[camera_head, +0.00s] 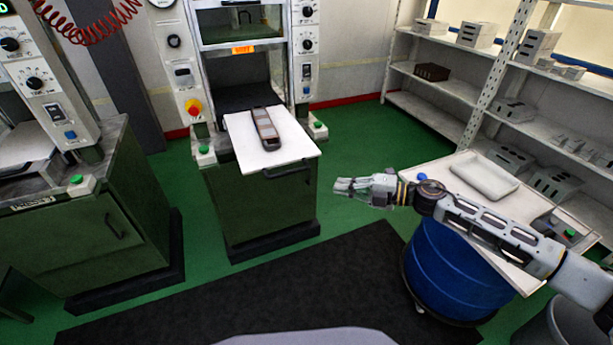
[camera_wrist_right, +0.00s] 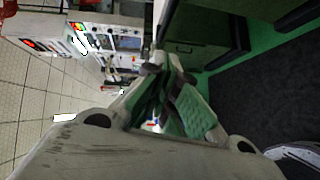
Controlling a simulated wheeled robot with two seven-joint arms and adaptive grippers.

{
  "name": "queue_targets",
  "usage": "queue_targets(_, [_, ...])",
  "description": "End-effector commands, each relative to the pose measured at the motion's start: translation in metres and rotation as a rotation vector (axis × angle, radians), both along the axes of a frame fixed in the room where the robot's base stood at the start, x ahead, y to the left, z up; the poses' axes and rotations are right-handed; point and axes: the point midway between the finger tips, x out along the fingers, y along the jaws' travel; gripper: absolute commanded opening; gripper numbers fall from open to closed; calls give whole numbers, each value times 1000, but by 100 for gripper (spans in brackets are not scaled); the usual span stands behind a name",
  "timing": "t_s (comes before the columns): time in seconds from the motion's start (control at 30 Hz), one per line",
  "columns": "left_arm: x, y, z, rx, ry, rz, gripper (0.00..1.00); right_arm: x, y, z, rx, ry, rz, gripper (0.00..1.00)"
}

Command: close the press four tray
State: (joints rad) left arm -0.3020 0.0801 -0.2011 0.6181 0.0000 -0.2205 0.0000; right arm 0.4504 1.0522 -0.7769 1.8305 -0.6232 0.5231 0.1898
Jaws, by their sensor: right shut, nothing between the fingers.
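The press in the middle of the head view has its white tray (camera_head: 245,135) pulled out at the front, over the green cabinet (camera_head: 262,205). A brown mould with several sections (camera_head: 265,128) lies on the tray. A dark handle (camera_head: 290,172) shows below the tray's front edge. I cannot read a number on this press. My right gripper (camera_head: 340,186) is shut and empty, to the right of the tray and apart from it, above the green floor. Its fingers also show in the right wrist view (camera_wrist_right: 155,120). My left gripper is not in view.
Another press (camera_head: 85,205) stands at the left. A blue drum (camera_head: 450,270) under a white worktop with a pale tray (camera_head: 484,177) is at the right, below my right arm. Shelves (camera_head: 440,85) stand behind. Green floor lies between press and drum.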

Motion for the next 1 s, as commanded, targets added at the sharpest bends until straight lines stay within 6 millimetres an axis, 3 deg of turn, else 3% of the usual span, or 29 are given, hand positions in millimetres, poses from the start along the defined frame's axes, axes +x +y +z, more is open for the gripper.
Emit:
queue_targets(0.57, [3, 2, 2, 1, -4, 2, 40, 3, 5, 0, 2, 2, -3, 0])
queue_targets(1.0, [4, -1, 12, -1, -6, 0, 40, 18, 36, -4, 4, 2, -2, 0])
